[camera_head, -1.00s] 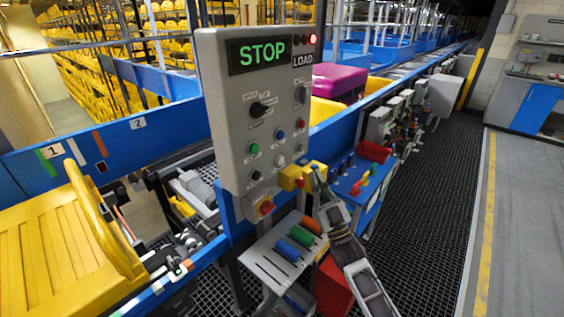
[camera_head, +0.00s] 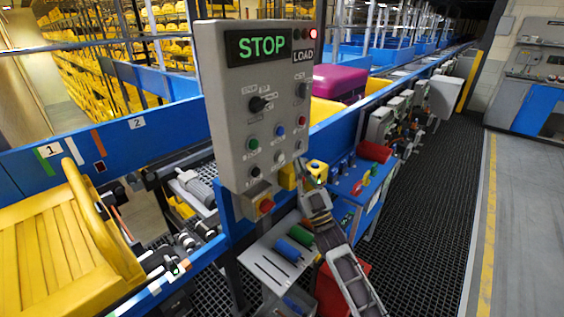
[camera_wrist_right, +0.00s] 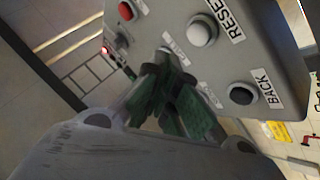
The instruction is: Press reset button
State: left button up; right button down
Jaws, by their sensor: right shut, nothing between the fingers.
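The grey control panel (camera_head: 268,110) stands upright in the middle of the head view, with a lit STOP sign. The reset button is a pale round button (camera_head: 280,158) low on the panel. In the right wrist view the white reset button (camera_wrist_right: 202,31) sits beside a partly cut-off RESET label. My right gripper (camera_head: 301,166) is shut and empty, just right of the panel's lower part. In the right wrist view the gripper's fingertips (camera_wrist_right: 172,55) are close to the panel, beside and below the reset button. Contact cannot be told. My left gripper is not in view.
A black BACK button (camera_wrist_right: 241,94) and a red button (camera_wrist_right: 127,10) flank the reset button. A yellow tray (camera_head: 60,245) lies at left. The walkway (camera_head: 440,210) at right is clear.

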aim_at(281, 158)
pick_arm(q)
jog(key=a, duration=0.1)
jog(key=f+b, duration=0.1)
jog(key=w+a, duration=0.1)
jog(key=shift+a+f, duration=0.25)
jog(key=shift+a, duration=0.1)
pick_arm(e)
jog(key=shift+w+a, duration=0.45)
jog(key=shift+a, duration=0.15)
jog(key=shift+w+a, duration=0.4)
jog(key=shift+a, duration=0.2)
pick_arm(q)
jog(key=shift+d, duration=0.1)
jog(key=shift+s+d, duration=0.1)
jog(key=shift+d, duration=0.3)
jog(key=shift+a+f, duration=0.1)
